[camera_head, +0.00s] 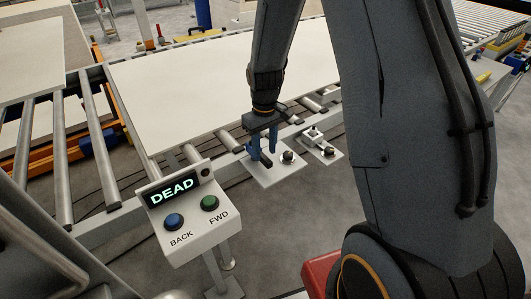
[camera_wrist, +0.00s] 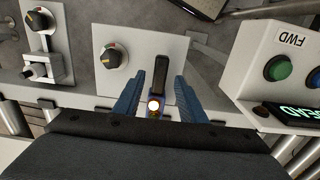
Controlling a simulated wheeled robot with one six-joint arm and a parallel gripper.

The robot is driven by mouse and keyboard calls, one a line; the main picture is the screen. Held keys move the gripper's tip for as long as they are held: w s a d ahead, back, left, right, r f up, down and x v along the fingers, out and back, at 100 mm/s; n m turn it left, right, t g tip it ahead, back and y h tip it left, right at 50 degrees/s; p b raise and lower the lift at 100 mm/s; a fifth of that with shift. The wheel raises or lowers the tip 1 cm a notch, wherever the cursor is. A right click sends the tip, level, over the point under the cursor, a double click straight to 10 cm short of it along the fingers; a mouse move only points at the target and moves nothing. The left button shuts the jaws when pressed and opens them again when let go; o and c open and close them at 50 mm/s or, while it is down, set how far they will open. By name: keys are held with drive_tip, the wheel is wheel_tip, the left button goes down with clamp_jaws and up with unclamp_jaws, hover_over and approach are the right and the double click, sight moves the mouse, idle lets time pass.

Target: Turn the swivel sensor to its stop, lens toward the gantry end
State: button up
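The swivel sensor (camera_wrist: 160,75) shows in the wrist view as a narrow dark body on a white plate, with a bright round light (camera_wrist: 154,105) at its lower end. My gripper (camera_wrist: 158,92) is open, with one blue finger on each side of the sensor. A gap shows on both sides, so neither finger appears to press on it. In the head view my gripper (camera_head: 263,150) points down over the white plate (camera_head: 268,178) beside the conveyor, and its fingers mostly hide the sensor. I cannot tell which way is the gantry end.
A black knob (camera_wrist: 112,55) stands left of the sensor on the same plate. A second plate (camera_head: 324,154) carries another knob and a small fixture. A control box (camera_head: 190,230) with blue and green buttons reads "DEAD". A large pale panel (camera_head: 200,85) lies on the rollers.

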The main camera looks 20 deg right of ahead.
drive_tip(key=shift+f, duration=1.3)
clamp_jaws()
